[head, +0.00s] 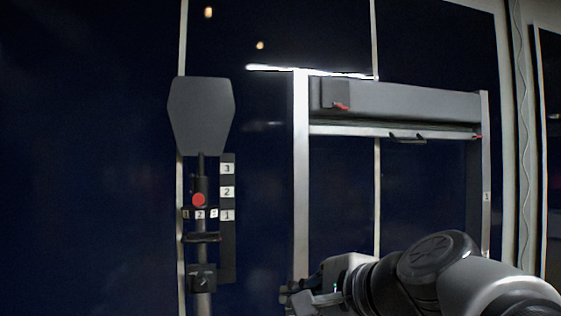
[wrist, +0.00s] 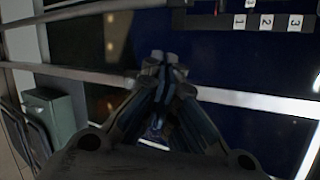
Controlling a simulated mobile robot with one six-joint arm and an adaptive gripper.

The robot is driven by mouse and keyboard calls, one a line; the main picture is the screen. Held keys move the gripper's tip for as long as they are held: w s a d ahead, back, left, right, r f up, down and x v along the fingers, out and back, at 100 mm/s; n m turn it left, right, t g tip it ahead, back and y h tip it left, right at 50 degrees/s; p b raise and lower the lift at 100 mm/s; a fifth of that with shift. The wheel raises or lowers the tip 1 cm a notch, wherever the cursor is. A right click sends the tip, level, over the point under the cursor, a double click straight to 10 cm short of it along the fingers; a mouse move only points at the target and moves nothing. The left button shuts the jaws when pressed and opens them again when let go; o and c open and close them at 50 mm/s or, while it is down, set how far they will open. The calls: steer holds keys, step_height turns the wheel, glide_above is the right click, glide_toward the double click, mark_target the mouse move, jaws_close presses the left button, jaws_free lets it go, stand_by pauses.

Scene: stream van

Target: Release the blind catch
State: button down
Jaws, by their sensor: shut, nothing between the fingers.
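The blind is a grey roller housing (head: 400,101) at the top of a pale frame in the right half of the head view. A dark block with a red tab (head: 341,106) sits at the housing's left end. A smaller red piece (head: 477,137) shows at the right end of the blind's bottom bar (head: 350,131). I cannot tell which red part is the catch. My gripper (head: 290,298) is low in the head view, below the blind and apart from it. In the wrist view its fingertips (wrist: 163,62) are together and empty.
A dark grey headrest-shaped panel (head: 202,112) stands left on a post with a red knob (head: 198,199) and a numbered strip (head: 228,190). That strip also shows in the wrist view (wrist: 267,21). A grey-green box (wrist: 55,115) is at the wrist view's left.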

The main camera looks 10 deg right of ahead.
steer(key=w+d+r+m+t+h+p, duration=0.1)
steer(key=w+d+r+m+t+p, duration=0.1)
steer(key=d+r+m, duration=0.3)
steer(key=w+d+r+m+t+h+p, duration=0.1)
steer(key=w+d+r+m, duration=0.4)
steer(key=r, duration=0.7)
steer(key=w+d+r+m+t+h+p, duration=0.1)
steer(key=w+d+r+m+t+p, duration=0.2)
steer(key=d+r+m, duration=0.4)
step_height(320, 180, up, 2)
steer(key=shift+w+r+m+t+h+p, duration=0.25)
steer(key=shift+w+m+t+h+p, duration=0.25)
steer(key=shift+p, duration=0.75)
steer(key=shift+w+a, duration=0.1)
